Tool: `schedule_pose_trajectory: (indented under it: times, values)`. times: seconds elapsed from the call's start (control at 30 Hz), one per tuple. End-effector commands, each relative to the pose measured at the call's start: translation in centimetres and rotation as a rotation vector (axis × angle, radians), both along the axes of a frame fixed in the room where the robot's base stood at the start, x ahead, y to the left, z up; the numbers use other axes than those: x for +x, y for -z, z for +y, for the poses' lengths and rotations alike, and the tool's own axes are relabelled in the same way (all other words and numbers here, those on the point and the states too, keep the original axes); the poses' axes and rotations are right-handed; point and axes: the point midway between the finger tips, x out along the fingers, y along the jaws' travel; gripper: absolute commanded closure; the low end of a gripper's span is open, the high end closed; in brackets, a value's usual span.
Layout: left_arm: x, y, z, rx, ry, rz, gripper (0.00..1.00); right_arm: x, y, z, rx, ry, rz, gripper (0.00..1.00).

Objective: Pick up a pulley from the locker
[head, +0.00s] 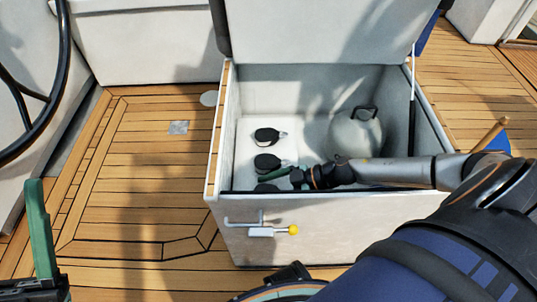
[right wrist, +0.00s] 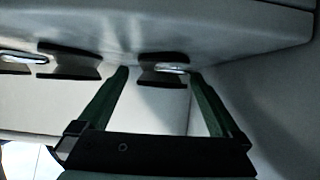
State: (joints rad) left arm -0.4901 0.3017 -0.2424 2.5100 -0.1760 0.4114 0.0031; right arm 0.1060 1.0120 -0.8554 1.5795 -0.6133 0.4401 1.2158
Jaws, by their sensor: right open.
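The locker (head: 228,130) stands open, its lid up. Three dark pulleys with metal fittings lie in its left half: a far one (head: 267,135), a middle one (head: 266,163) and a near one (head: 266,188), partly hidden by the front wall. My right arm reaches in from the right. My right gripper (head: 272,172) is low in the locker, by the middle and near pulleys. In the right wrist view its green fingers (right wrist: 159,76) are apart, with one pulley (right wrist: 163,77) showing between and beyond the tips. My left gripper (head: 40,225) is at the lower left, only partly in view, away from the locker.
A round pale container (head: 357,134) with a dark handle sits in the locker's right half. The raised lid (head: 315,30) stands behind. A latch with a yellow knob (head: 292,229) is on the front wall. A steering wheel (head: 45,110) is at left; wooden deck (head: 140,190) between is clear.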

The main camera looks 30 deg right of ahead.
Motion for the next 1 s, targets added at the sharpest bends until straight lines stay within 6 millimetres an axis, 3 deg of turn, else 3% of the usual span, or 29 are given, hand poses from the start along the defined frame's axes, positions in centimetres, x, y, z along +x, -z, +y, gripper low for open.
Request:
schedule_pose_trajectory:
  times: [0.17, 1.0]
  values:
    - [-0.01, -0.04, -0.05, 0.003, 0.003, 0.000, 0.50, -0.02, -0.01, -0.02, 0.000, 0.000, 0.001, 0.00]
    - [-0.09, -0.06, -0.10, 0.008, 0.004, -0.005, 0.50, -0.03, -0.05, -0.03, 0.000, -0.001, 0.000, 0.92]
